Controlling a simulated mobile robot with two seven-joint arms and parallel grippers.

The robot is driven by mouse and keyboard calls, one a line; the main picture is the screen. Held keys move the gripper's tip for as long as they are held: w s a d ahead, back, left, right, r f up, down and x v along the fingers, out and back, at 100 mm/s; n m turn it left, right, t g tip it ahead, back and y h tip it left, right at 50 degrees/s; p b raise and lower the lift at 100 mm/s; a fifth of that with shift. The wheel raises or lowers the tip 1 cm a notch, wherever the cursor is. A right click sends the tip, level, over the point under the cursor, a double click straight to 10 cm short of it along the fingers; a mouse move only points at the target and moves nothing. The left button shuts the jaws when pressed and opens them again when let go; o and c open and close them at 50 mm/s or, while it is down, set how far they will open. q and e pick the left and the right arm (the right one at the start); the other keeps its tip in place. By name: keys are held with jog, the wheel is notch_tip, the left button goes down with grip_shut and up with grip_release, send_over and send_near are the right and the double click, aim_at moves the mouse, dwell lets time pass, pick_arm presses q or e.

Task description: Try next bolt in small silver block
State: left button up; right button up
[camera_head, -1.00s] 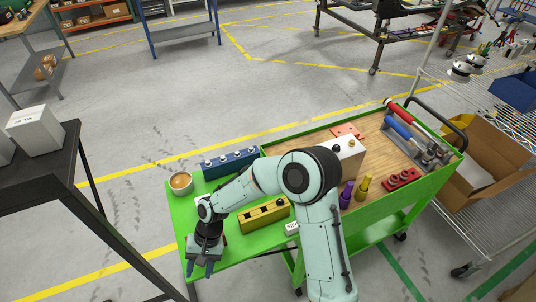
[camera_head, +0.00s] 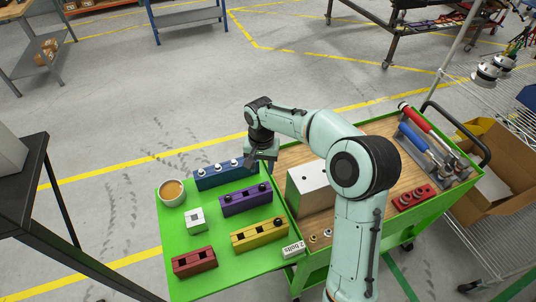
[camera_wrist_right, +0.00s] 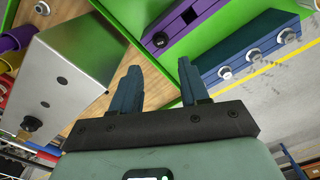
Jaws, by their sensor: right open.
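The small silver block (camera_head: 196,219), pale with a dark square opening on top, sits on the green tabletop. Behind it a blue block (camera_head: 222,176) holds several silver-headed bolts (camera_head: 217,167). A purple block (camera_head: 245,200) and a yellow block (camera_head: 260,235) carry dark bolts. My right gripper (camera_head: 263,163) is above the right end of the blue block, partly hidden by its own wrist. In the right wrist view its fingers (camera_wrist_right: 160,90) are apart with nothing between them; the purple block (camera_wrist_right: 190,22) and blue block (camera_wrist_right: 250,50) lie beyond. My left gripper is not in view.
A taller silver box (camera_head: 308,190) stands on the wooden tray right of the green top. Tools (camera_head: 425,140) lie at the right. Green surface between blocks is clear.

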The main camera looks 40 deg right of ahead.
jog(key=shift+a+f+b, duration=0.15)
jog(key=shift+f+b, duration=0.25)
jog(key=shift+f, duration=0.25)
jog(key=b, duration=0.2)
send_over(262, 185)
notch_tip(262, 185, down, 4)
jog(key=shift+s+f, duration=0.15)
jog(key=shift+f, duration=0.05)
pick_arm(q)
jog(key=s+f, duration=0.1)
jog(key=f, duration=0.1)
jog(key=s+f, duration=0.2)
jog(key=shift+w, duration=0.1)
pick_arm(e)
jog(key=shift+f, duration=0.15)
jog(key=shift+f+b, duration=1.05)
jog(key=shift+f, duration=0.7)
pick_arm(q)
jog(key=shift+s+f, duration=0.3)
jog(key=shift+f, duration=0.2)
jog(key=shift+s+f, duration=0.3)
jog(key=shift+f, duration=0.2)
pick_arm(e)
jog(key=shift+r, duration=0.1)
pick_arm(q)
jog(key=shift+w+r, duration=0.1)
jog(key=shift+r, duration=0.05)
pick_arm(e)
jog(key=shift+r, duration=0.15)
